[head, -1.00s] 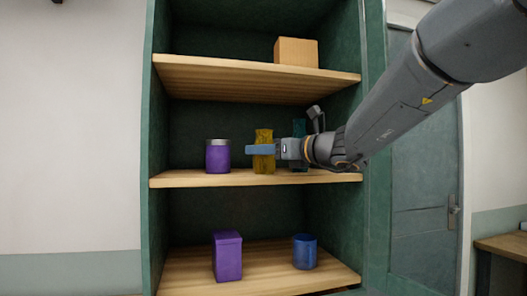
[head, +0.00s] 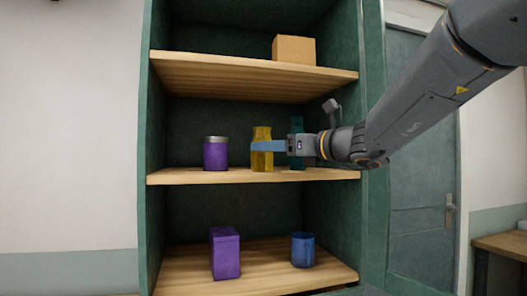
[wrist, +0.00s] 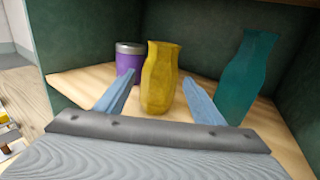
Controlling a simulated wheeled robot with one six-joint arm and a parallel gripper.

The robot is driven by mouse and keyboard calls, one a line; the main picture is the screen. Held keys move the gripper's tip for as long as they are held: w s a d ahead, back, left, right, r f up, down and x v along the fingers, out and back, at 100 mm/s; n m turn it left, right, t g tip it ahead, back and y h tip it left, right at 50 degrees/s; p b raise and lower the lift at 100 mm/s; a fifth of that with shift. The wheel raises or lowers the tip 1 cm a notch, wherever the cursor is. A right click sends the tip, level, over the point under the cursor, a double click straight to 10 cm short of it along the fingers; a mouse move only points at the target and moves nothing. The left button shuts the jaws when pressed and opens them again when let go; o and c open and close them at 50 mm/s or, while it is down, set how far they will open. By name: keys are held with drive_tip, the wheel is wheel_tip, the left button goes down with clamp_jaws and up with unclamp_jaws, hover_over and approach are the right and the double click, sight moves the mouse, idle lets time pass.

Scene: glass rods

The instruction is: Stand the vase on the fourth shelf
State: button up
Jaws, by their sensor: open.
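The yellow vase (head: 262,161) stands upright on the middle visible shelf (head: 200,178); it also shows in the wrist view (wrist: 160,85). My gripper (head: 268,146) reaches in from the right at the vase's height, a blue finger passing in front of it. In the wrist view my gripper (wrist: 158,92) is open, with one finger on each side of the vase and visible gaps between. I cannot tell the shelf's number, as the cabinet's full height is out of view.
On the same shelf, a purple jar (head: 216,155) stands left of the vase and a teal bottle (head: 298,125) right, partly behind my gripper. A tan box (head: 294,50) sits on the shelf above. A purple box (head: 225,254) and blue cup (head: 303,250) stand below.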

drive_tip(key=b+v, duration=0.1)
drive_tip(key=v, duration=0.6)
drive_tip(key=shift+s+d, duration=0.2)
